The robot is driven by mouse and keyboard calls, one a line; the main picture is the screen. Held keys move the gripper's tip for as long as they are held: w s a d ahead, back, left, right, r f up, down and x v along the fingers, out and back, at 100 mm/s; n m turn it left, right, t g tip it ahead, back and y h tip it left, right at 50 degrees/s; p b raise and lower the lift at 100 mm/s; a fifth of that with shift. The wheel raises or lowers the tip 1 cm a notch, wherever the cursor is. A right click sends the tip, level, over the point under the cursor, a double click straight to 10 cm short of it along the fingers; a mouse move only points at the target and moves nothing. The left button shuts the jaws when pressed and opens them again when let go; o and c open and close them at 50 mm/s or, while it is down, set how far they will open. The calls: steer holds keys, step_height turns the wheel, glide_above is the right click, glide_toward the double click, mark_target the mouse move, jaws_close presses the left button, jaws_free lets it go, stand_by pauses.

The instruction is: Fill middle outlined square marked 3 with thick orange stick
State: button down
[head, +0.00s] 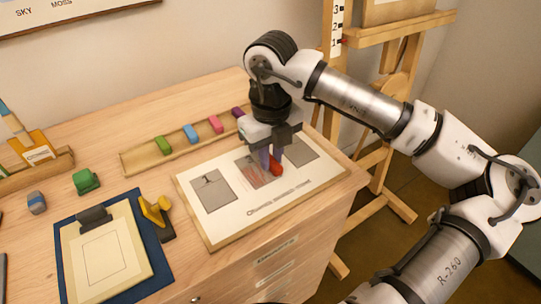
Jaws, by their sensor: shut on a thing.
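A white sheet on a board (225,228) lies on the table with a row of three grey squares: left (212,198), middle (246,172) and right (299,152). The middle square has reddish strokes over part of it; my gripper covers its right side, and I cannot read a number in it. The left square has a small dark mark. My gripper (271,156) is shut on a thick red-orange stick (276,168), low over the right part of the middle square. I cannot tell whether the stick's tip touches the sheet.
A shallow wooden tray (134,166) behind the sheet holds green, blue, pink and purple sticks. A clipboard (72,262), a yellow-handled tool (156,210), a green block (86,181) and a grey-blue piece (37,202) lie left. A wooden easel (400,35) stands behind right.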

mark_target(247, 178)
steer(key=shift+s+a+f+b, duration=0.1)
steer(key=shift+s+a+b, duration=0.1)
steer(key=shift+s+a, duration=0.3)
steer(key=shift+s+a+b, duration=0.15)
steer(key=shift+s+a, duration=0.1)
steer(key=shift+a, duration=0.35)
steer(key=shift+s+a, duration=0.45)
steer(key=shift+a, duration=0.2)
steer(key=shift+s+a, duration=0.4)
steer(key=shift+a, duration=0.2)
step_height(247, 178, up, 7)
steer(key=p, duration=0.3)
steer(key=shift+w, duration=0.1)
